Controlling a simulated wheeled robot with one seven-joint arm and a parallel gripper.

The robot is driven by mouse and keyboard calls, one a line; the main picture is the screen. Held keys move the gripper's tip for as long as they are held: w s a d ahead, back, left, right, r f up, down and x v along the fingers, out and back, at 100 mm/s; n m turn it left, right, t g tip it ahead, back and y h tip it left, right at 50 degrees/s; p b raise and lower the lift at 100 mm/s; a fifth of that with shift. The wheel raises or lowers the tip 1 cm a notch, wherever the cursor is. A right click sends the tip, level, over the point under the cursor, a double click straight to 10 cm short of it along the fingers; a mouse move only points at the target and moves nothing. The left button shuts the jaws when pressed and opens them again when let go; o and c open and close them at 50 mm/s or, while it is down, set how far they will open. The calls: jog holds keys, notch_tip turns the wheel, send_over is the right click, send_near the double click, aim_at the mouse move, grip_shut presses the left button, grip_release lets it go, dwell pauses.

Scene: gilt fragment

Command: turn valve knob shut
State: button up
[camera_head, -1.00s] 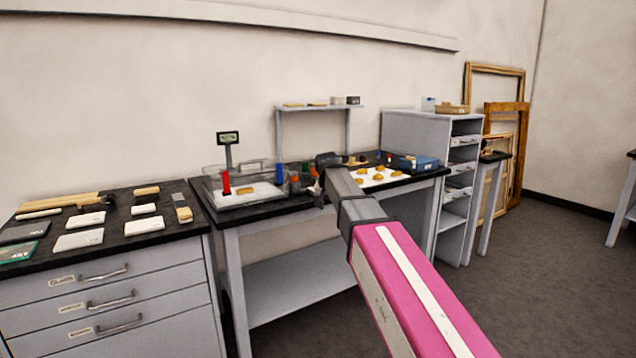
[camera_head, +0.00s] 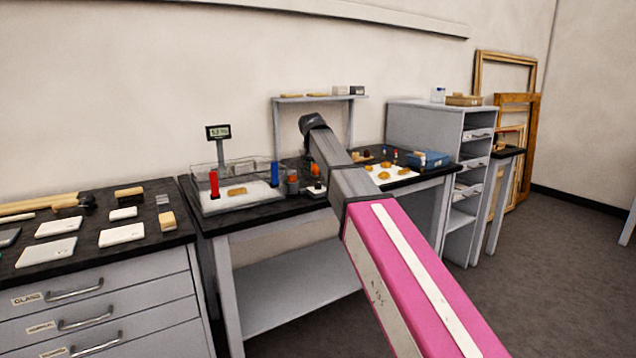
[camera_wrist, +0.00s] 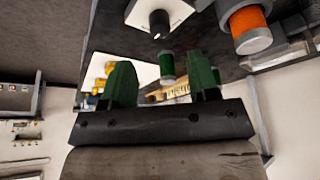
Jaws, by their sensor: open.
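A round black knob (camera_wrist: 159,24) stands on a white plate (camera_wrist: 178,12) at the top of the wrist view; it looks like the valve knob, but its turn position is unclear. My gripper (camera_wrist: 162,64) is open, its two green fingers spread and empty. The knob appears beyond the fingertips and apart from them. In the head view, my arm reaches over the middle bench, and its dark end (camera_head: 312,124) is above the bench top; the fingers cannot be made out there.
An orange cylinder with a grey cap (camera_wrist: 250,30) and a green cylinder (camera_wrist: 167,66) are near the knob. A clear tray (camera_head: 240,205) with red and blue posts is left of my arm. A blue box (camera_head: 430,160) is to the right.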

aim_at(318, 183)
jog(key=x, duration=0.7)
jog(key=shift+w+f, duration=0.1)
jog(key=shift+f, duration=0.25)
jog(key=c, duration=0.9)
